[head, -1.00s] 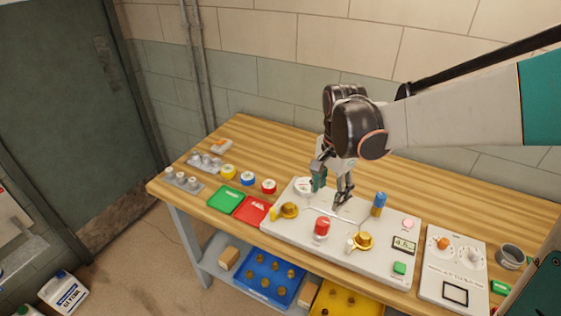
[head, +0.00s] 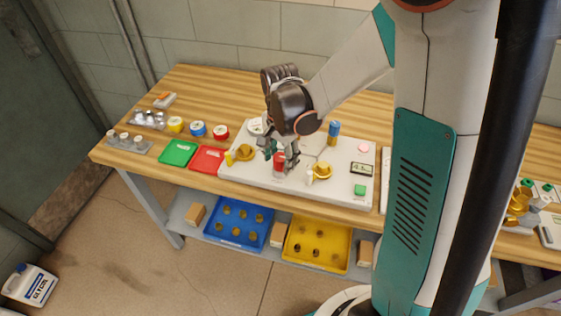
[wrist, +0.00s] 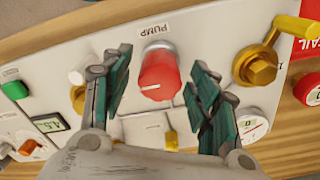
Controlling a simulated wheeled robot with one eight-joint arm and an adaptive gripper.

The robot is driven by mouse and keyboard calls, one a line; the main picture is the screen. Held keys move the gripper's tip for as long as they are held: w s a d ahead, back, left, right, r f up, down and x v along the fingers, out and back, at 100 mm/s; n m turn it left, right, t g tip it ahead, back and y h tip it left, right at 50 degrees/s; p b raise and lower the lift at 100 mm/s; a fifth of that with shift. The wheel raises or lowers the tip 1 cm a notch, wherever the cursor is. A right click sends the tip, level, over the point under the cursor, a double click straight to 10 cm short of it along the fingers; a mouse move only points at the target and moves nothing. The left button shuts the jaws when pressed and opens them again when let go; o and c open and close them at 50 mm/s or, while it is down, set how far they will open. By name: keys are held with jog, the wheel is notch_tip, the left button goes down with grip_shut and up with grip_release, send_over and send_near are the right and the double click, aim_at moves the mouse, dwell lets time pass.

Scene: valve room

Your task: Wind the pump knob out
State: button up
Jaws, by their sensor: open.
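The red pump knob (head: 279,162) sits on the front middle of the white panel (head: 352,193). In the wrist view the knob (wrist: 160,75) has a grey collar and a pale pointer line, beside a "PUMP" label (wrist: 156,30) that appears upside down. My gripper (head: 281,155) is over the knob, fingers pointing down. In the wrist view my gripper (wrist: 158,62) is open, with one finger on each side of the knob and a visible gap on both sides. Whether the fingertips reach down to the knob's height is hard to tell.
Brass valves stand left (head: 245,153) and right (head: 321,171) of the knob, close to the fingers. A blue-topped fitting (head: 334,130) rises behind. Red (head: 207,158) and green (head: 178,153) trays lie left of the panel.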

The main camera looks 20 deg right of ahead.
jog(key=shift+f, duration=0.45)
jog(key=c, duration=1.1)
